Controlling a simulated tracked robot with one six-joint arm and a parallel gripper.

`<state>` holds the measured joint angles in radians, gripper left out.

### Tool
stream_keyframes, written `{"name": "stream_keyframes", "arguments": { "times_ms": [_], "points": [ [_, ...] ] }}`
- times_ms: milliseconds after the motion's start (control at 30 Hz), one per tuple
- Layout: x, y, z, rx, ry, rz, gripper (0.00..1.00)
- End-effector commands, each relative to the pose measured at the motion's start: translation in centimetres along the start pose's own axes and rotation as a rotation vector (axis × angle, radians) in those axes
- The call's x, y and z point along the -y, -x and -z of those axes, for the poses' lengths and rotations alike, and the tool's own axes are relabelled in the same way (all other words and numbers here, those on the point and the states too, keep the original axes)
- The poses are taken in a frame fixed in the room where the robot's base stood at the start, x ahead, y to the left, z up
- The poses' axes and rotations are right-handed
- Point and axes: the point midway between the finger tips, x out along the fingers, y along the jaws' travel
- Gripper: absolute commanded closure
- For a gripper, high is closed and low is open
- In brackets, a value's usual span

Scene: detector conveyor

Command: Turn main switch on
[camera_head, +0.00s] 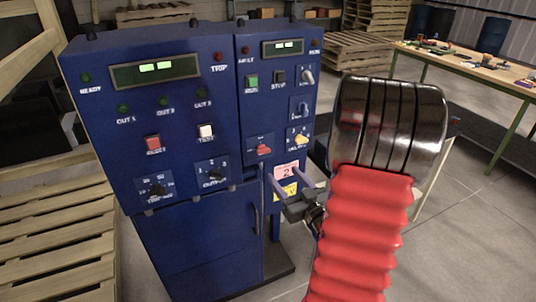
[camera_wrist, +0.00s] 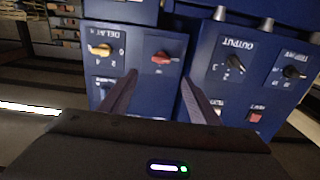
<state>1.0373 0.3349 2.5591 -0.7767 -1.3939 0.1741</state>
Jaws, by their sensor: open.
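The blue control cabinet has a red rotary switch (camera_head: 263,150) low on its narrower right panel; I take it for the main switch, though its label is too small to read. Its handle lies roughly horizontal. In the wrist view, which shows the panel upside down, the red switch (camera_wrist: 162,57) sits just beyond and between my fingertips. My gripper (camera_head: 283,175) is open and empty, below the switch in the head view and apart from it. Both fingers also show in the wrist view (camera_wrist: 158,78), spread on either side of the switch.
The left panel has a red button (camera_head: 153,143), a white button (camera_head: 206,131) and black knobs. Pallets (camera_head: 50,240) stand at left. A workbench (camera_head: 480,65) stands behind at right.

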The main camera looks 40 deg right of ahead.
Motion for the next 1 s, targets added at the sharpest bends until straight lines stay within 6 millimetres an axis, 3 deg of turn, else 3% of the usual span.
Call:
{"name": "stream_keyframes", "arguments": {
  "times_ms": [267, 1000],
  "points": [
    [0.5, -1.9, 0.0, 0.002, 0.001, -0.005, 0.44],
    [0.2, -12.5, 0.0, 0.001, 0.002, -0.007, 0.44]
  ]
}}
